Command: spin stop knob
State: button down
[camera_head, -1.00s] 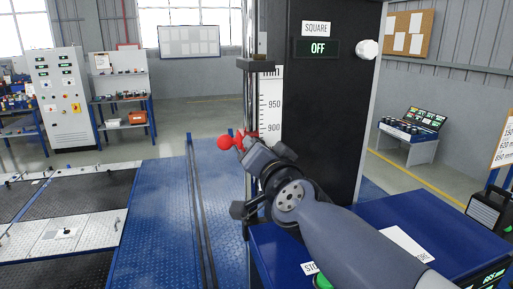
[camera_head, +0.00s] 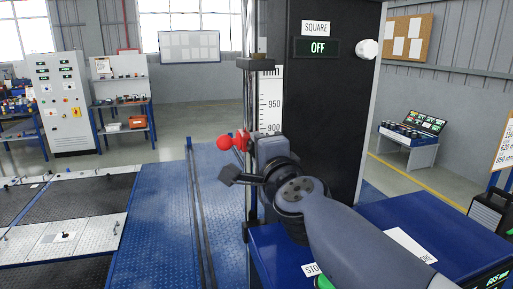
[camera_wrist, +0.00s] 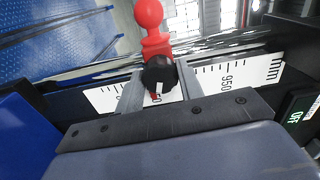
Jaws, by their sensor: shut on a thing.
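The stop knob (camera_wrist: 159,72) is a dark round knob with a white mark, in the wrist view. It sits against a red block (camera_wrist: 156,45) with a red ball (camera_wrist: 148,14) beyond it. My gripper (camera_wrist: 157,84) has its two grey fingers on either side of the knob, shut on it. In the head view the red ball (camera_head: 224,142) shows left of my gripper (camera_head: 251,142), in front of the scale post. The knob is hidden there by my gripper and wrist.
A white scale (camera_head: 270,100) with 950 and 900 marks runs up the post beside a black panel (camera_head: 318,110) reading SQUARE and OFF. A blue cabinet (camera_head: 385,225) stands below my arm. Blue floor plates (camera_head: 160,215) on the left are clear.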

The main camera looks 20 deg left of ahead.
jog(key=m, duration=0.6)
jog(key=shift+r+m+b, duration=0.1)
jog(key=shift+m+b, duration=0.25)
jog(key=shift+m, duration=0.05)
jog(key=m+b, duration=0.1)
jog(key=m, duration=0.4)
jog(key=shift+m, duration=0.3)
jog(key=c, duration=1.4)
grip_release()
jog(key=shift+m, duration=0.4)
jog(key=o, duration=0.8)
jog(key=p+v, duration=0.1)
jog(key=v, duration=0.5)
